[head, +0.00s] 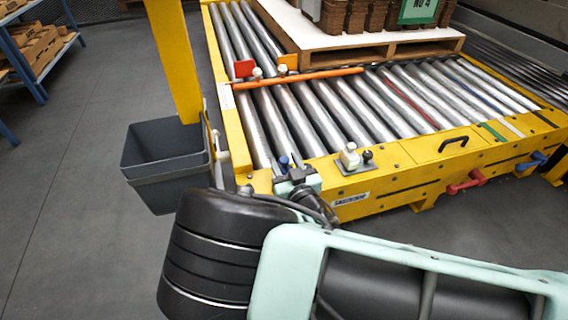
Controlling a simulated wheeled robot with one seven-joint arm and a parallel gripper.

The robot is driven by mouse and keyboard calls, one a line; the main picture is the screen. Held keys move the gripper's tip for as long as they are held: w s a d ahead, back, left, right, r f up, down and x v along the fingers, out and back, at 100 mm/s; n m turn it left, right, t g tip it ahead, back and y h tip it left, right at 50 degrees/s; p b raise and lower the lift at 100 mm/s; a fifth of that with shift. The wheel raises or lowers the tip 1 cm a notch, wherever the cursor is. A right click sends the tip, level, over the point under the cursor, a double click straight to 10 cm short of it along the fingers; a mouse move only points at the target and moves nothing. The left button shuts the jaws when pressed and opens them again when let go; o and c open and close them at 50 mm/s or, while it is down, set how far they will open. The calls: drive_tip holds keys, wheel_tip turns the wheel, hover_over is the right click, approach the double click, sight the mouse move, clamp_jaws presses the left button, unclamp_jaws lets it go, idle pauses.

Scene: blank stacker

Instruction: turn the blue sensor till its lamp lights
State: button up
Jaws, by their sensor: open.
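The blue sensor (283,162) is a small blue-topped piece at the near left corner of the yellow roller conveyor. My gripper (288,173) is right at it, with dark fingers close around or beside it. The fingers are open. Whether they touch the sensor is too small to tell. The sensor's lower part is hidden behind my gripper and wrist. I cannot make out a lit lamp on it.
A grey bin (165,150) hangs at the left by a yellow post (175,60). A pallet (360,48) with baskets sits on the far rollers.

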drive_tip(key=shift+x, duration=0.75)
drive_tip(key=c, duration=0.9)
drive_tip(key=shift+w+m+t+h+b, duration=0.1)
drive_tip(key=shift+m+t+h+b, duration=0.3)
drive_tip(key=shift+m+h, duration=1.4)
drive_tip(key=shift+d+m+h, duration=0.15)
drive_tip(key=shift+m+h, duration=0.65)
drive_tip(key=shift+h, duration=1.4)
drive_tip(key=o, duration=0.9)
drive_tip(key=s+a+p, duration=0.2)
drive_tip(key=s+p, duration=0.3)
drive_tip(key=s, duration=1.2)
drive_tip(key=shift+s, duration=0.2)
